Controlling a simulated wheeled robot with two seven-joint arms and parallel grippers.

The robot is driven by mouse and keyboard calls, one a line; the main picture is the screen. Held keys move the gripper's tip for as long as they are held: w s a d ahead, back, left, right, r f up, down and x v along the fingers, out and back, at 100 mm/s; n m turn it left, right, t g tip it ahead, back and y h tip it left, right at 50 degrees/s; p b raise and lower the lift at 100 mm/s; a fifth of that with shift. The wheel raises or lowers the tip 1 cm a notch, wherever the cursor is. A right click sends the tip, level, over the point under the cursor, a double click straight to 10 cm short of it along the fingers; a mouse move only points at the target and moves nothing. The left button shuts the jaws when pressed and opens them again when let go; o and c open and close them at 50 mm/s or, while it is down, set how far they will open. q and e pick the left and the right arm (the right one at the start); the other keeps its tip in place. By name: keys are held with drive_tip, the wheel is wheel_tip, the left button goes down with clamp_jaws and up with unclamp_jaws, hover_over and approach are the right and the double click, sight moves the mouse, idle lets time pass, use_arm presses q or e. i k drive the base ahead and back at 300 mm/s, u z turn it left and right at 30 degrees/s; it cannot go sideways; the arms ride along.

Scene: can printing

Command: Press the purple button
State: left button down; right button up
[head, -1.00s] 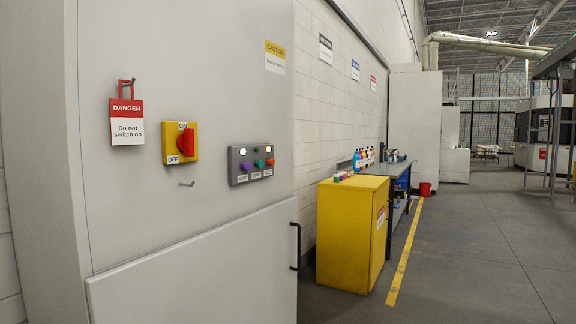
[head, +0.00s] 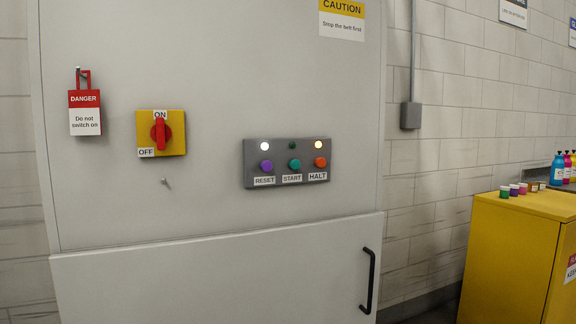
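The purple button (head: 266,165) is the left one of three on a dark grey control panel (head: 250,180), above a label reading RESET. A white lamp (head: 265,146) above it is lit. The green button (head: 294,164) is labelled START, with a dark lamp above it. The orange-red button (head: 320,162) is labelled HALT, with a lit yellowish lamp (head: 318,144) above it. The panel is mounted on a light grey cabinet (head: 220,90). Neither of my grippers shows in the head view.
A red rotary switch on a yellow plate (head: 174,122) points to ON. A DANGER tag (head: 85,112) hangs at the left, and an empty hook (head: 166,183) is below the switch. The cabinet's lower door has a black handle (head: 369,280). A yellow cabinet (head: 505,245) stands at the right.

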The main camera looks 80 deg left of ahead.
sight(265, 166)
drive_tip(key=u, duration=1.1)
drive_tip(key=i, duration=1.1)
drive_tip(key=u, duration=1.15)
